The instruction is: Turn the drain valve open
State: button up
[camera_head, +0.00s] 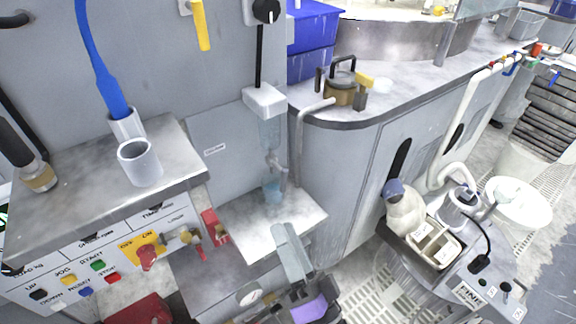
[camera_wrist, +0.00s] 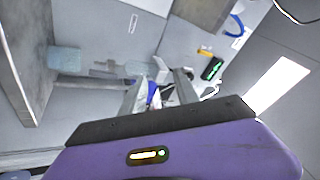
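My gripper (camera_head: 292,250) is at the lower middle of the head view, its grey finger pointing up toward the small steel shelf (camera_head: 262,222). In the wrist view my gripper (camera_wrist: 160,80) has two fingers spread apart, and a small blue-and-white thing (camera_wrist: 153,95) shows between or beyond them; contact is not clear. A yellow lever (camera_head: 201,25) hangs on the wall at the upper left. No readable label tells which one is the drain valve.
A steel ledge (camera_head: 80,190) with a grey cup (camera_head: 140,162) stands left, above the buttons. A clear tube with a tap (camera_head: 272,160) hangs above the shelf. A curved counter (camera_head: 400,95) and a cart with a bottle (camera_head: 404,212) lie right. Grated floor (camera_head: 375,290) is open.

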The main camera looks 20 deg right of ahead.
aim_at(282, 185)
jog(key=w+a+r+m+g+h+p, duration=0.1)
jog(key=w+r+m+g+h+p, duration=0.3)
jog(key=w+m+h, duration=1.15)
jog(key=d+f+m+g, duration=0.1)
jog(key=f+m+g, duration=0.1)
jog(key=m, duration=0.4)
jog(key=d+f+m+g+y, duration=0.1)
jog(key=f+m+g, duration=0.1)
jog(key=f+m, duration=0.2)
jog(key=s+d+f+m+g, duration=0.1)
jog(key=f+m, duration=0.3)
jog(key=m, duration=0.4)
jog(key=shift+d+f+m+g+y+b, duration=0.1)
jog(key=shift+d+m+g+y+b, duration=0.2)
jog(key=shift+d+g, duration=0.3)
jog(key=shift+d+m, duration=0.15)
jog(key=shift+m, duration=0.1)
jog(key=shift+w+d, duration=0.25)
jog(key=x, duration=0.7)
jog(key=shift+p, duration=0.4)
